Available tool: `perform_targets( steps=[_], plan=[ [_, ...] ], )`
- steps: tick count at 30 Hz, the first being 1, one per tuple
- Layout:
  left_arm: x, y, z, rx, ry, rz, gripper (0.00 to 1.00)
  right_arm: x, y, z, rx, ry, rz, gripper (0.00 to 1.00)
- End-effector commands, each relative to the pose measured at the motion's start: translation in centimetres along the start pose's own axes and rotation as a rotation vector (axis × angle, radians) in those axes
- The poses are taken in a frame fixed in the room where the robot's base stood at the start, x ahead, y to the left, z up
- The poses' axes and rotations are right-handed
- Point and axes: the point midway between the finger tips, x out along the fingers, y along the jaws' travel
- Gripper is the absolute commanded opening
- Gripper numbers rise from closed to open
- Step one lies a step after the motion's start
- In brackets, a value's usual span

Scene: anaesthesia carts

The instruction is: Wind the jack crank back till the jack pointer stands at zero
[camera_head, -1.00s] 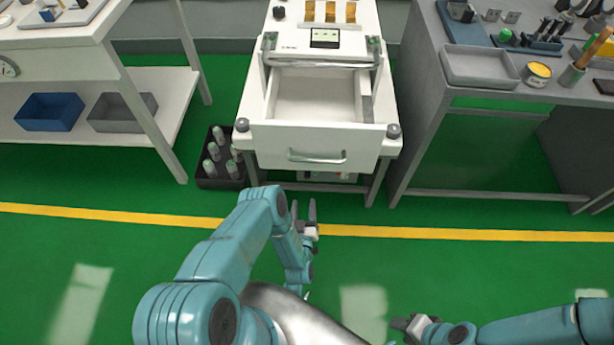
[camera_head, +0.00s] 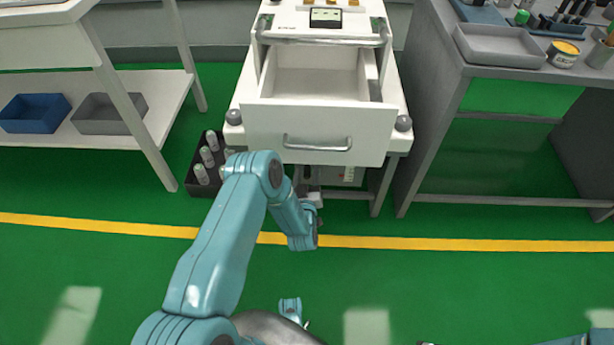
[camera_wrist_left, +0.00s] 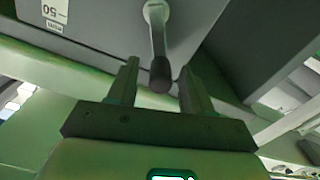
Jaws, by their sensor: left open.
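The jack crank (camera_wrist_left: 158,38) shows in the left wrist view as a metal arm hanging from a round pale hub, with a dark knob (camera_wrist_left: 161,76) at its lower end. My left gripper (camera_wrist_left: 160,72) is open, with one finger on each side of the knob; I cannot tell whether either touches it. In the head view my left gripper (camera_head: 310,196) is low under the cart's front, partly hidden. A white scale label (camera_wrist_left: 47,12) marked 50 is at the wrist view's top left; I cannot make out the pointer. My right gripper (camera_head: 428,343) barely shows at the bottom edge.
The white cart (camera_head: 222,104) has its drawer (camera_head: 262,133) pulled out above my left gripper. A black crate (camera_head: 196,189) of bottles stands left of it on the floor. A grey bench (camera_head: 430,110) is at right, a white shelf table (camera_head: 150,125) at left. The front floor is clear.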

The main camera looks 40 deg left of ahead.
Motion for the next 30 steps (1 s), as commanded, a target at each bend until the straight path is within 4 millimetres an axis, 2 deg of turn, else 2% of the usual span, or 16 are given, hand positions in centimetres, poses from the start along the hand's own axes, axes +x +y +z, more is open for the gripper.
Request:
perform_targets(
  steps=[4,13,15,18,30],
  plan=[
    [1.17,-0.06,-0.02,0.000,0.002,0.000,0.50,0.34,0.19,-0.12,0.003,0.003,0.000,0.43],
    [1.37,-0.01,-0.06,0.000,0.000,0.000,0.50,0.30,0.18,-0.14,0.003,0.003,0.000,0.43],
    [1.35,-0.01,-0.05,0.000,0.000,0.000,0.27,0.31,0.18,-0.14,0.003,0.003,0.000,0.43],
    [1.34,0.00,-0.04,0.000,0.000,0.000,0.00,0.31,0.18,-0.14,0.003,0.003,0.000,0.43],
    [1.32,0.37,-0.06,0.059,0.000,0.001,0.00,0.34,0.19,-0.12,0.002,0.003,0.000,0.43]
  ],
)
